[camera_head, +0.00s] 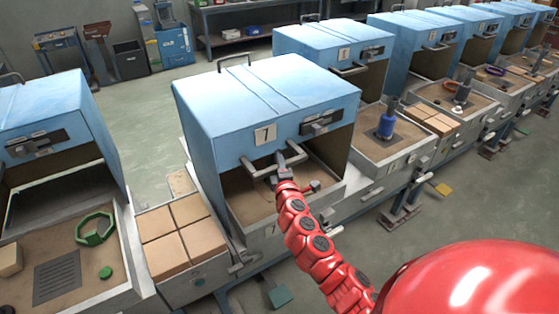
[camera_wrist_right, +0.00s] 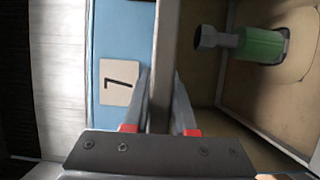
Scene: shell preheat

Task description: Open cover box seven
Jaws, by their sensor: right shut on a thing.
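Cover box seven (camera_head: 260,85) is a blue cover with a "7" label (camera_head: 265,134) on its front. The label also shows in the right wrist view (camera_wrist_right: 118,82). The cover sits raised over its tray, with an open gap under its front edge. A grey bar handle (camera_head: 258,164) runs along the lower front. My right gripper (camera_head: 281,160) is shut on this handle; in the right wrist view the bar (camera_wrist_right: 166,50) passes between the fingers. A green cylinder with a grey end (camera_wrist_right: 262,45) is in the tray below. My left gripper is not in view.
A tray of tan blocks (camera_head: 150,291) adjoins on the left, then another blue cover (camera_head: 45,110) with a green ring (camera_head: 95,229) in its tray. To the right, a blue bottle-like object (camera_head: 386,125) stands in a tray, with more blue covers (camera_head: 330,50) beyond.

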